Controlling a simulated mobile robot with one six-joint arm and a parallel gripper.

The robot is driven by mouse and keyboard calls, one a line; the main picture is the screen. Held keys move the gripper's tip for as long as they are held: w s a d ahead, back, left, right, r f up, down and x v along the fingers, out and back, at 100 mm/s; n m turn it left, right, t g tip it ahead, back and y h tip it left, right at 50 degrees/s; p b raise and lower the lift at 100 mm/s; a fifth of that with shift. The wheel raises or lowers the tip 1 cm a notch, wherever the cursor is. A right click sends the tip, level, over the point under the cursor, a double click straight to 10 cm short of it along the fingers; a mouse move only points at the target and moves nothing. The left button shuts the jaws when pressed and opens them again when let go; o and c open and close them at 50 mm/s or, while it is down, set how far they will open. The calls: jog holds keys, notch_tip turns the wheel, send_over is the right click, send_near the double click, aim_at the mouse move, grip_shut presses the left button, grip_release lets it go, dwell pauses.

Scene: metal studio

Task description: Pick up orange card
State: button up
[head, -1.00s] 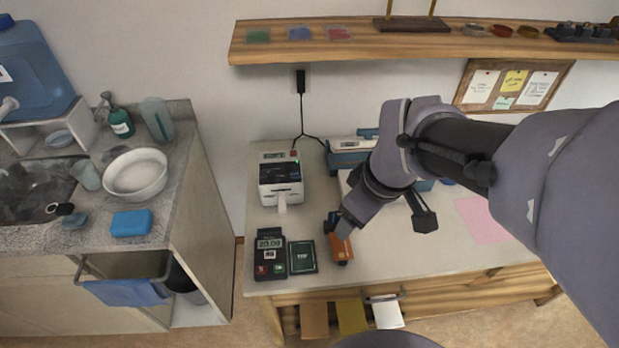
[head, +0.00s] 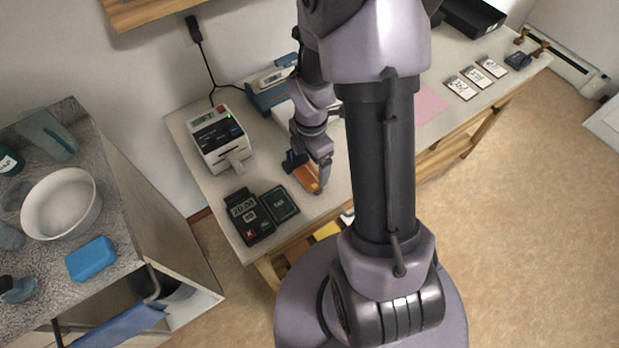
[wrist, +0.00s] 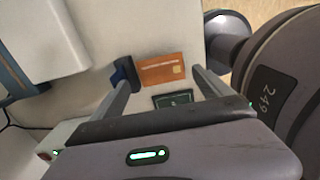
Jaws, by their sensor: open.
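The orange card (head: 307,177) lies on the light table, to the right of the card terminal and the dark green pad. It also shows in the wrist view (wrist: 163,69), flat, with a small chip at its right end. My gripper (head: 308,172) is low over the card in the head view and partly covers it. In the wrist view my gripper (wrist: 163,72) is open, with one finger on each side of the card. The left fingertip is by a dark blue object (wrist: 125,73) at the card's left end. Whether the fingers touch the card, I cannot tell.
The card terminal (head: 248,216) and the dark green pad (head: 280,204) stand close left of the card. A white receipt printer (head: 219,139) is behind them. A counter with a white bowl (head: 61,204) and a blue sponge (head: 92,259) is at the left.

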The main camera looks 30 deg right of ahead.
aim_at(310, 177)
jog(key=f+b, duration=0.1)
jog(key=f, duration=0.1)
jog(key=f+b, duration=0.1)
jog(key=f, duration=0.1)
jog(key=shift+s+a+f, duration=0.1)
jog(key=shift+a+f, duration=0.1)
jog(key=shift+f, duration=0.1)
jog(key=shift+r, duration=0.15)
jog(key=c, duration=1.1)
